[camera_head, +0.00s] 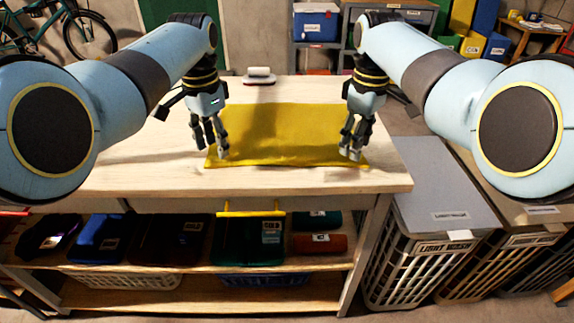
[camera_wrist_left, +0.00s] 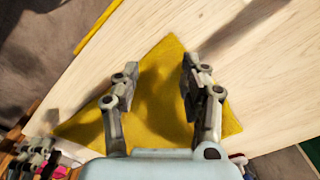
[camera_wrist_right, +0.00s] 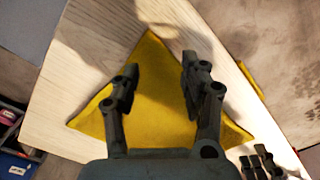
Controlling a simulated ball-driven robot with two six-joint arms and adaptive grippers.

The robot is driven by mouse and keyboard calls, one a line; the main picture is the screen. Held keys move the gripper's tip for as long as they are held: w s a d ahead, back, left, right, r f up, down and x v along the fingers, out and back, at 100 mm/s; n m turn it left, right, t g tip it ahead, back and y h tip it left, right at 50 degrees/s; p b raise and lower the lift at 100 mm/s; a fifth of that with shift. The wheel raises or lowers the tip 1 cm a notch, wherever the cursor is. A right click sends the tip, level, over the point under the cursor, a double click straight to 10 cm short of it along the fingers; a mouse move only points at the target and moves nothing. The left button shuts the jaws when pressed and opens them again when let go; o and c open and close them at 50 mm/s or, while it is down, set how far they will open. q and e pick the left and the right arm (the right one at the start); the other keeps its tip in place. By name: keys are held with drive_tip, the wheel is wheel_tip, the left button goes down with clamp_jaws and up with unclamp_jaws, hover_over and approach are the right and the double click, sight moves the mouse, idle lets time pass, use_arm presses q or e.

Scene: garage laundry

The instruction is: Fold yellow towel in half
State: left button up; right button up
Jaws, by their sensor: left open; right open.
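The yellow towel (camera_head: 278,130) lies flat and spread out on the pale wooden table. My left gripper (camera_head: 219,157) is open over the towel's near left corner, and my right gripper (camera_head: 350,155) is open over its near right corner. In the left wrist view the towel (camera_wrist_left: 155,85) shows one corner beyond the open fingers (camera_wrist_left: 157,80). In the right wrist view a towel corner (camera_wrist_right: 150,60) likewise lies below and beyond the open fingers (camera_wrist_right: 157,80). Neither gripper holds cloth. I cannot tell whether the fingertips touch the towel.
The table top (camera_head: 130,180) is bare around the towel. A small white-topped object (camera_head: 261,75) stands at its far edge. Folded items (camera_head: 100,238) fill the shelf below. Lidded laundry baskets (camera_head: 435,215) stand right of the table. A cooler (camera_head: 315,22) is behind.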

sight(218, 164)
use_arm(q)
drive_tip(key=f, duration=0.1)
drive_tip(key=w+f, duration=0.1)
drive_tip(key=f, duration=0.1)
drive_tip(key=shift+w, duration=0.2)
use_arm(e)
drive_tip(key=f, duration=0.1)
drive_tip(key=w+f, duration=0.1)
drive_tip(key=f, duration=0.1)
drive_tip(key=shift+w, duration=0.2)
use_arm(q)
drive_tip(key=shift+f, duration=0.25)
use_arm(e)
drive_tip(key=shift+f, duration=0.2)
use_arm(q)
drive_tip(key=shift+s+r, duration=0.1)
drive_tip(key=shift+s, duration=0.3)
use_arm(e)
drive_tip(key=shift+s+r, duration=0.1)
drive_tip(key=shift+s, duration=0.25)
use_arm(q)
drive_tip(key=shift+w+f, duration=0.15)
drive_tip(key=shift+f, duration=0.1)
use_arm(e)
drive_tip(key=shift+w+f, duration=0.15)
drive_tip(key=shift+f, duration=0.15)
drive_tip(key=shift+r, duration=0.1)
